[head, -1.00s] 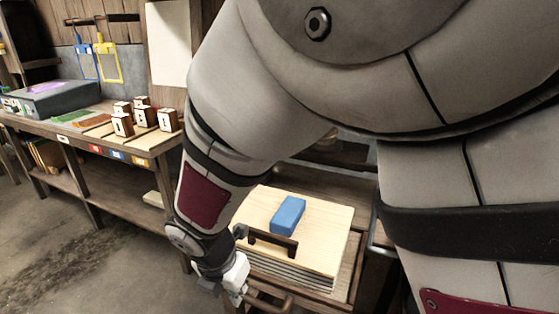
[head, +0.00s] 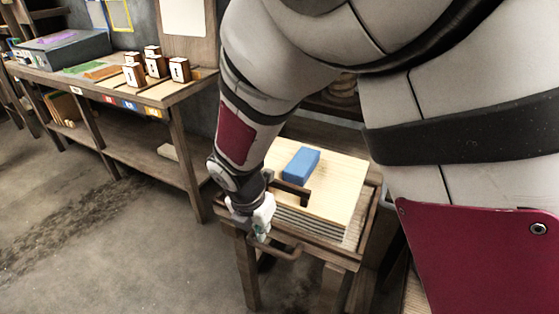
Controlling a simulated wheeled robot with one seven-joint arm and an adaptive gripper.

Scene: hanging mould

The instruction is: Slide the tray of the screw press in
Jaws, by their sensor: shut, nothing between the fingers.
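The tray of the screw press (head: 347,241) is a wooden tray holding a stack of pale boards, with a curved handle (head: 283,252) on its front. A blue block (head: 301,163) lies on top of the stack, beside a dark bar handle (head: 291,192). My gripper (head: 262,234) is shut and empty at the tray's front left, close to the curved handle. I cannot tell whether it touches the handle. My arm hides the tray's left back part and much of the press behind it.
A long wooden bench (head: 187,92) stands at the left with several small numbered blocks (head: 155,66) and a dark grey box (head: 62,48) on it. The concrete floor (head: 130,250) in front of the bench and left of the tray is clear.

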